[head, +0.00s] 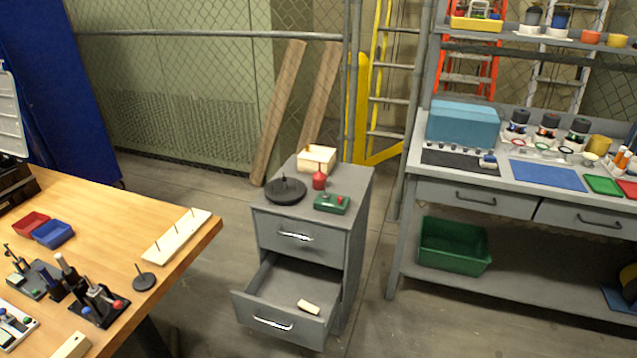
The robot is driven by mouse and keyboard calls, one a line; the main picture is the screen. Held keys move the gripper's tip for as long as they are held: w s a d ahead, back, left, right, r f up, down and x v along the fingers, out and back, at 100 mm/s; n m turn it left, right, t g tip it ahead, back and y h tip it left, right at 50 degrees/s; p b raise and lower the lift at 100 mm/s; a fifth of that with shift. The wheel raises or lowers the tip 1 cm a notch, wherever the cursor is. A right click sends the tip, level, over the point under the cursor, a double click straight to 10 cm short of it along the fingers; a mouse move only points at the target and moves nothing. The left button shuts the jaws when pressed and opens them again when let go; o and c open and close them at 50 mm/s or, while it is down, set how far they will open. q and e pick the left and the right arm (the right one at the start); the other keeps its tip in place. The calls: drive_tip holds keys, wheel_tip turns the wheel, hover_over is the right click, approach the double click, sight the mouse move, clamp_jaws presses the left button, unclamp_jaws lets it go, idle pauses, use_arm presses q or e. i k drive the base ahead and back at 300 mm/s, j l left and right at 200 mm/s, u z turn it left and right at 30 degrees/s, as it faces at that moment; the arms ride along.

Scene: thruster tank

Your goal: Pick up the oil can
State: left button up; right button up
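A small red can with a thin spout, which looks like the oil can (319,181), stands upright on top of the grey drawer cabinet (357,186) in the middle of the head view. Neither of my grippers shows in this view.
The cabinet's lower drawer (272,325) is pulled open, with a pale block (309,307) inside. A wooden table (100,215) with parts stands at left. A grey workbench (412,160) stands at right, a green bin (453,246) on its lower shelf.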

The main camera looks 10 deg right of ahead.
sight(320, 178)
drive_tip(key=i+l, duration=0.15)
drive_tip(key=l, duration=0.25)
drive_tip(key=i+l+u, duration=0.1)
drive_tip(key=l, duration=0.3)
drive_tip(key=i+l, duration=0.15)
drive_tip(key=l, duration=0.2)
drive_tip(key=i+l, duration=0.15)
drive_tip(key=l, duration=0.25)
drive_tip(key=u, duration=0.05)
